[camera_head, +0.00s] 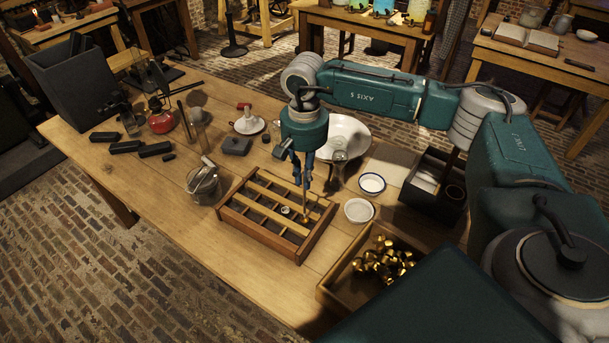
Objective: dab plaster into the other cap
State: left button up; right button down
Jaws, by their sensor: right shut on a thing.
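My right gripper (302,172) points down over the wooden rack (232,214). It is shut on a thin tool (306,200), whose lower end reaches down to the rack's right part. A small brass-coloured cap (306,220) shows at the tool's lower end; I cannot tell whether they touch. A pale round piece (285,210), perhaps another cap, sits in the rack to the left. Two small white dishes, one with a dark rim (371,184) and one plain (358,210), stand right of the rack; which holds plaster is unclear. My left gripper is out of view.
A wooden box of brass caps (336,287) stands at the front right. A dark divided box (409,193) is behind it. A large white bowl (355,136) is behind my gripper. A glass beaker (204,187) stands left of the rack. The front left tabletop is clear.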

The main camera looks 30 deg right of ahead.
jog(key=shift+f+b, duration=1.15)
jog(key=shift+f, duration=0.25)
dwell(0.8)
jog(key=shift+r, duration=0.15)
dwell(0.6)
jog(key=shift+r+p, duration=2.05)
jog(key=shift+r, duration=1.65)
